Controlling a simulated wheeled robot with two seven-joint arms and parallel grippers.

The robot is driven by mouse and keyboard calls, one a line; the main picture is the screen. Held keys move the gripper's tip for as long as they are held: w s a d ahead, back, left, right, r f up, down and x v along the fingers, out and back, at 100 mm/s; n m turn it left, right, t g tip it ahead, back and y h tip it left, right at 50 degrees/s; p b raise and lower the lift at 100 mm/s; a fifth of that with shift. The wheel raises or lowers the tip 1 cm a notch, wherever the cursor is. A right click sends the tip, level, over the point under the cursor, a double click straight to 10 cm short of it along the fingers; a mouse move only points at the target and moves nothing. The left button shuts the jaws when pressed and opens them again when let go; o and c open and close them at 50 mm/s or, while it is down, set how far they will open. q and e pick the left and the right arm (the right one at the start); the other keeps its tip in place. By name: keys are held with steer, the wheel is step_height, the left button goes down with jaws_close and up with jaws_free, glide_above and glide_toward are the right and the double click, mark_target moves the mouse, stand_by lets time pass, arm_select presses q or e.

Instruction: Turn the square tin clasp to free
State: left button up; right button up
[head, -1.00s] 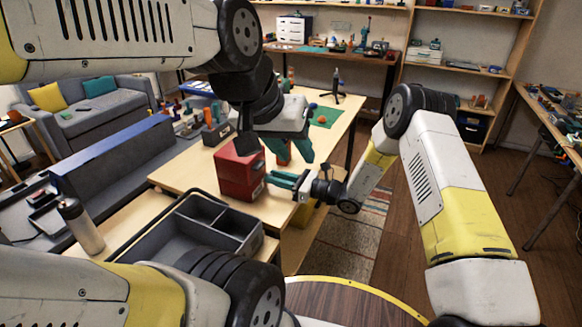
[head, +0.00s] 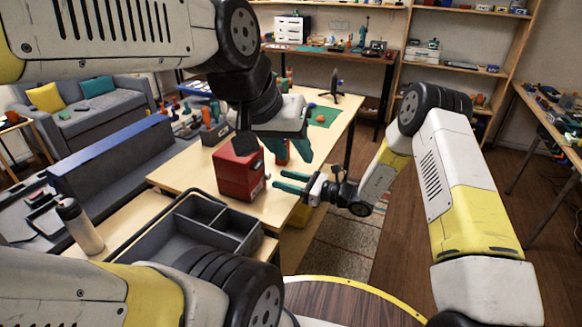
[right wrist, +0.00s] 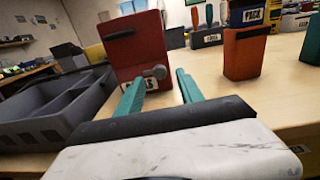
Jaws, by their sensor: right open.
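The red square tin (head: 240,170) stands upright on the light wooden table in the head view. In the right wrist view the red tin (right wrist: 135,45) shows a dark handle on top, a label low on its front and a round grey clasp knob (right wrist: 156,72). My right gripper (head: 276,180) is open and empty, to the right of the tin and apart from it. In the right wrist view its teal fingers (right wrist: 158,86) point at the tin, with the knob between them. My left gripper (head: 290,146) hangs above and behind the tin; its jaw gap is unclear.
A grey divided tray (head: 205,235) sits in front of the tin. An orange container (right wrist: 245,55) stands right of the tin in the right wrist view. A tool holder (head: 214,132) and a green mat (head: 325,115) lie farther back. A bottle (head: 80,225) stands at left.

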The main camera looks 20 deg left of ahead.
steer(key=d, duration=0.4)
steer(key=shift+s+d, duration=0.1)
steer(key=shift+s, duration=0.15)
steer(key=shift+r, duration=0.1)
steer(key=s+d+r+n+g+h, duration=0.25)
steer(key=s+d+r+n, duration=0.3)
steer(key=r, duration=0.35)
steer(key=s+d+r+n+g+h, duration=0.2)
steer(key=s+d+r+n+h, duration=0.15)
steer(key=s+r+n, duration=0.4)
steer(key=s+d+r+n+t+h, duration=0.2)
steer(key=s+d+r+t+h, duration=0.1)
steer(key=d, duration=0.5)
steer(key=s+d+r+n+t+h, duration=0.2)
steer(key=s+d+r+t+h, duration=0.1)
steer(key=d, duration=0.5)
steer(key=s+d+r+n+t+h, duration=0.2)
steer(key=s+d+r+t+h, duration=0.1)
steer(key=d, duration=0.6)
steer(key=shift+s+r+n+h, duration=0.35)
steer(key=shift+s+r, duration=0.35)
steer(key=shift+s, duration=0.25)
steer(key=shift+a, duration=0.1)
steer(key=shift+c, duration=0.2)
